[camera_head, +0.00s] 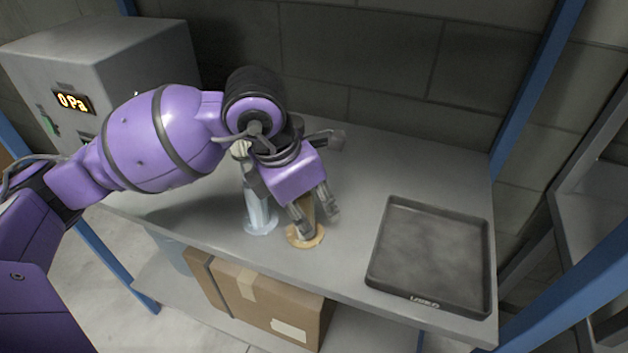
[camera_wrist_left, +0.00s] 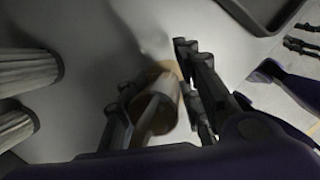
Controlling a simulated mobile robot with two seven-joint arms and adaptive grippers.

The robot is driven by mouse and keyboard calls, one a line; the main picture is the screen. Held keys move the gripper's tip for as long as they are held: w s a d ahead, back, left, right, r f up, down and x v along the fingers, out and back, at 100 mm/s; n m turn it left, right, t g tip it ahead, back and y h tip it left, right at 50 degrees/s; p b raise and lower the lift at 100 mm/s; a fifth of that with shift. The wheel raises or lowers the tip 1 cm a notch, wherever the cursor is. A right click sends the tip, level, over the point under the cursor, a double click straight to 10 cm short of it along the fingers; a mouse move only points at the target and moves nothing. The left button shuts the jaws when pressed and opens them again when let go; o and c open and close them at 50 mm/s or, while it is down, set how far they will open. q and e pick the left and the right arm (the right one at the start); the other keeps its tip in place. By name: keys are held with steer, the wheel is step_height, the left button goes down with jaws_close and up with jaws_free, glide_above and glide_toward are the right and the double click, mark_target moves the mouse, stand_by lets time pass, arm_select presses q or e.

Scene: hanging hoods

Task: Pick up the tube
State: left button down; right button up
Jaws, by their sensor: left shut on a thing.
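My left gripper (camera_head: 316,214) points down over the table, its fingers around a tan tube (camera_head: 305,236) with a wide round foot. The tube's foot is at the table top, and I cannot tell whether it is lifted. In the left wrist view the tube (camera_wrist_left: 157,97) stands between the two fingers of the gripper (camera_wrist_left: 153,88), its open rim towards the camera. A pale bluish clear tube (camera_head: 260,215) with a round foot stands just left of it, partly hidden by my arm.
A dark shallow tray (camera_head: 432,252) lies on the table's right side and looks empty. A grey box with a "0 Pa" display (camera_head: 73,102) stands at the back left. Two grey ribbed cylinders (camera_wrist_left: 25,70) show at the wrist view's left. A cardboard box (camera_head: 265,298) is below the table.

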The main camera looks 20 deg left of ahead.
arm_select(q)
steer(key=shift+s+d+f, duration=0.1)
steer(key=shift+s+f, duration=0.2)
steer(key=shift+f, duration=0.05)
arm_select(e)
steer(key=shift+f, duration=0.1)
arm_select(q)
steer(key=r, duration=0.3)
steer(key=shift+w, duration=0.2)
steer(key=s+a+r+b, duration=0.3)
steer(key=s+r+b, duration=0.6)
steer(key=s, duration=0.4)
steer(key=shift+s+a+r, duration=0.2)
steer(key=shift+s+r, duration=0.1)
steer(key=shift+r, duration=0.35)
arm_select(e)
step_height(320, 180, down, 8)
steer(key=s, duration=0.2)
steer(key=shift+a+g, duration=0.4)
steer(key=shift+a, duration=0.05)
